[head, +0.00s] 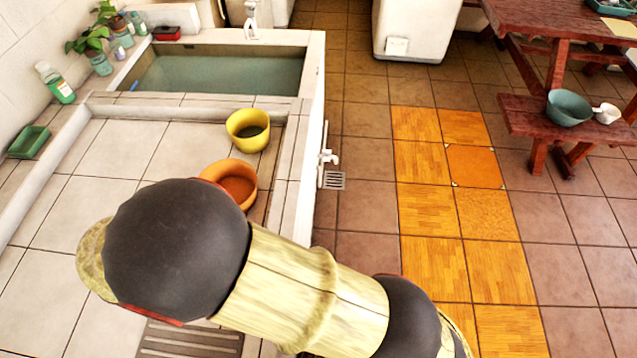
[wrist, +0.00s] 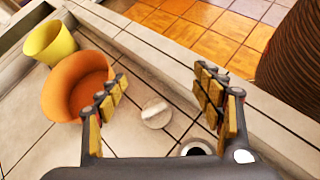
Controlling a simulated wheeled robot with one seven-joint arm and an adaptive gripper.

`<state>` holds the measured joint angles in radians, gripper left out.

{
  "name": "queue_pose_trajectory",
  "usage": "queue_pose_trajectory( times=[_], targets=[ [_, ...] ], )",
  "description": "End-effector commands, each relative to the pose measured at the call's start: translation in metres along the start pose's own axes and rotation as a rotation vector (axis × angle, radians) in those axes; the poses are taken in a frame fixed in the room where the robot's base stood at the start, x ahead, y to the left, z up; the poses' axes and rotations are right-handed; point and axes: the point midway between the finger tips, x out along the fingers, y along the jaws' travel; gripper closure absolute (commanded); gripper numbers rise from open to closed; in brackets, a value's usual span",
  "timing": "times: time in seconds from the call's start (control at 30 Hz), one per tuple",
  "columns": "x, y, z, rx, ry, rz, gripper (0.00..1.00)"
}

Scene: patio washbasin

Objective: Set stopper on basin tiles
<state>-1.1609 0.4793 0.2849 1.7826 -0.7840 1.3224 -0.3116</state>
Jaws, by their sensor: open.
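A small round pale disc with a raised ridge, which looks like the stopper (wrist: 156,113), lies on the basin tiles (wrist: 135,145) in the wrist view. My gripper (wrist: 161,80) is open, with its two fingers spread on either side of the stopper in the picture. No finger visibly touches it. In the head view the tiled basin top (head: 120,150) shows, but my arm hides the stopper and the gripper there.
An orange pot (wrist: 78,85) stands close to the left finger, with a yellow pot (wrist: 48,42) beyond it. A dark round opening with a pale rim (wrist: 197,148) is near the right finger. A water-filled trough (head: 220,75) lies behind; a green dish (head: 28,142) sits left.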

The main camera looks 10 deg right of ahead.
Motion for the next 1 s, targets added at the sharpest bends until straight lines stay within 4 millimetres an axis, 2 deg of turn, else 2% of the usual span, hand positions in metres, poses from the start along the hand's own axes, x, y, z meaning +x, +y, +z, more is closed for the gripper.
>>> queue_pose_trajectory(
  times=[0.03,0.1,0.27,0.5,0.7,1.0],
  targets=[
    [0.007,0.002,0.025,0.072,0.037,-0.046,0.33],
    [0.015,0.001,0.055,0.166,0.084,-0.106,0.33],
    [0.032,-0.01,0.119,0.393,0.189,-0.234,0.33],
    [0.05,-0.041,0.203,0.75,0.333,-0.394,0.33],
    [0.058,-0.075,0.26,1.064,0.44,-0.493,0.33],
    [0.058,-0.131,0.325,1.55,0.583,-0.576,0.33]
  ],
)
